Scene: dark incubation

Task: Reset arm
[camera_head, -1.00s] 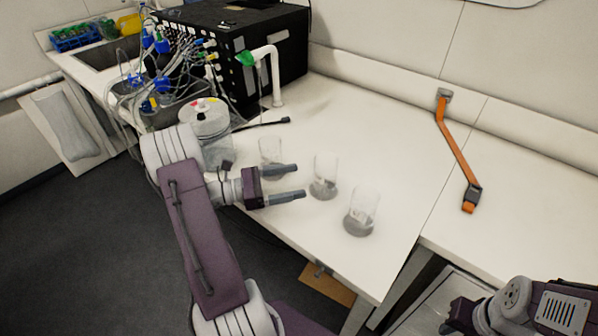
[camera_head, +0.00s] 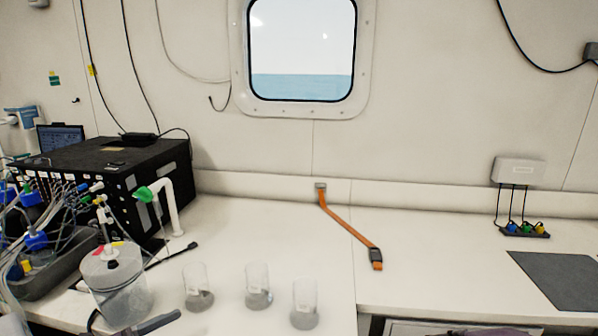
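A dark grey finger of my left gripper (camera_head: 158,322) shows at the bottom left edge, in front of the clear jar. The rest of that gripper is cut off below the frame, so its opening cannot be told. My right gripper is out of view; only a purple sliver of my arm shows at the bottom right edge. Three clear glass beakers stand upright on the white bench: the left one (camera_head: 197,290), the middle one (camera_head: 258,288) and the right one (camera_head: 304,306). No gripper finger is seen touching them.
A lidded clear jar (camera_head: 120,290) and a tangle of tubes stand left, by a black instrument box (camera_head: 130,180). An orange strap (camera_head: 347,230) lies on the bench. A dark mat (camera_head: 562,280) is at right. Bench between strap and mat is clear.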

